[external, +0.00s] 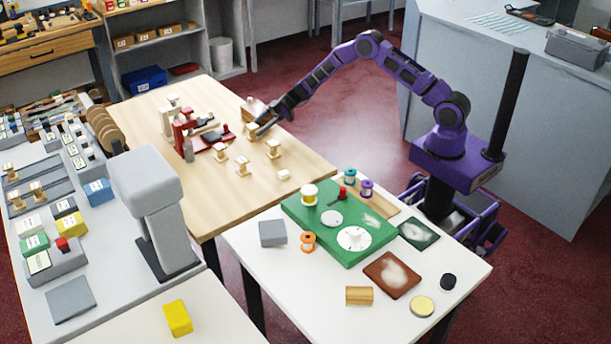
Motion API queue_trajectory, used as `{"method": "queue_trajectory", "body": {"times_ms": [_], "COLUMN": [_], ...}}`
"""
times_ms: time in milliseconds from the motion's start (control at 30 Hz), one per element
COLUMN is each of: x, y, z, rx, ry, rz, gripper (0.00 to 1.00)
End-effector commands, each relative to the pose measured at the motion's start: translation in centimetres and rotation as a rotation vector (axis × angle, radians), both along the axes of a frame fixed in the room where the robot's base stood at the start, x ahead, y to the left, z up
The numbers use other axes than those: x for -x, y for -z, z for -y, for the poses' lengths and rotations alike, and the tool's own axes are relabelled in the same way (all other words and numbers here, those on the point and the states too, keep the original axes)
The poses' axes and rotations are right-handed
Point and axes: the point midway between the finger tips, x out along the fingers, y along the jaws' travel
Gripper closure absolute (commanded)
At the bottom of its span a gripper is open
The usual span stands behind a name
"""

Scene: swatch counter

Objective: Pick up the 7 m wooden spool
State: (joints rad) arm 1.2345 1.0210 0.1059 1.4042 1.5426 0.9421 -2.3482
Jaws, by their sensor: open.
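Several small pale wooden spools stand on the wooden table: one (250,131) right by my gripper, one (273,148) nearer the table's right edge, one (242,165) in front, and one (220,151) to the left. No length marking is readable, so I cannot tell which is the 7 m spool. My gripper (259,121) is open, low over the table's right side, with its fingers pointing left. The closest spool is at the fingertips. I cannot tell whether it lies between the fingers or they touch it.
A red and grey device (189,137) stands left of the spools. A small pale block (284,175) lies near the table's front right. The white table in front holds a green board (318,243) with coloured spools. A grey machine (149,205) stands at left.

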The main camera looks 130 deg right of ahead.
Motion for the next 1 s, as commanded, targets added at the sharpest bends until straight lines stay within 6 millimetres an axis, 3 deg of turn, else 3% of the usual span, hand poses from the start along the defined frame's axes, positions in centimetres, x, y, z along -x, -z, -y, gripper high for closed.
{"method": "queue_trajectory", "body": {"times_ms": [200, 467, 833, 1000], "x": [-2.5, -2.6, -2.6, -2.6], "y": [1.0, 1.1, 1.1, 1.0], "z": [0.1, 0.1, 0.1, 0.1], "rx": [0.0, 0.0, 0.0, 0.0], "ry": [0.0, 0.001, 0.001, 0.001], "rz": [0.0, 0.0, 0.0, 0.001], "gripper": [0.32, 0.32, 0.99, 1.0]}}
